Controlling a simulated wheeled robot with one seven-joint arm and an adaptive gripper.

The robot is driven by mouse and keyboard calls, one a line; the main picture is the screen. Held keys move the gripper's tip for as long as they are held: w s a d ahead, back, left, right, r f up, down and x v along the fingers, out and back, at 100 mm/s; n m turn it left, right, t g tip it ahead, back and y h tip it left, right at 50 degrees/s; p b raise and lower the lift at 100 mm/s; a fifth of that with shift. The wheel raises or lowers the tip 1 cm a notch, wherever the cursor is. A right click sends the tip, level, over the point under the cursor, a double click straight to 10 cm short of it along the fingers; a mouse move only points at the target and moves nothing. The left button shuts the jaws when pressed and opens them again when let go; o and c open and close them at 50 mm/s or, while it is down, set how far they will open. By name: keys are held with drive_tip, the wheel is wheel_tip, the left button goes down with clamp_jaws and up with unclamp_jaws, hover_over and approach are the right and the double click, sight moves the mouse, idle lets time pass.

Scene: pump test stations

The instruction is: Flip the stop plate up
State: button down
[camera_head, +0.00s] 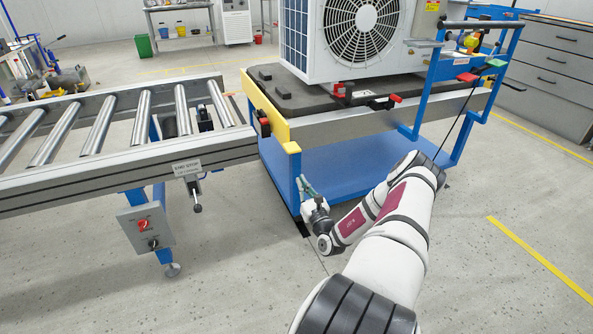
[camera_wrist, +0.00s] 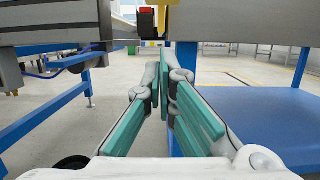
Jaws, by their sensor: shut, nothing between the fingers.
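A yellow plate (camera_head: 268,112) runs along the left edge of the blue cart, facing the end of the roller conveyor; it looks like the stop plate, though I cannot tell its hinge position. Its lower end is partly seen at the top of the wrist view (camera_wrist: 166,18). A red and black catch (camera_head: 263,124) sits beside it and also shows in the wrist view (camera_wrist: 147,20). My gripper (camera_head: 305,184) is below and just right of the plate's near end, apart from it. In the wrist view its teal fingers (camera_wrist: 163,62) are together and empty.
The roller conveyor (camera_head: 110,163) stands at left, with a labelled lever (camera_head: 196,194) and a switch box (camera_head: 146,229) on its side. The cart (camera_head: 350,130) carries a large white fan unit (camera_head: 350,38). The floor in front is clear.

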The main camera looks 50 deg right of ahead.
drive_tip(key=shift+p+v, duration=0.35)
drive_tip(key=shift+v, duration=1.15)
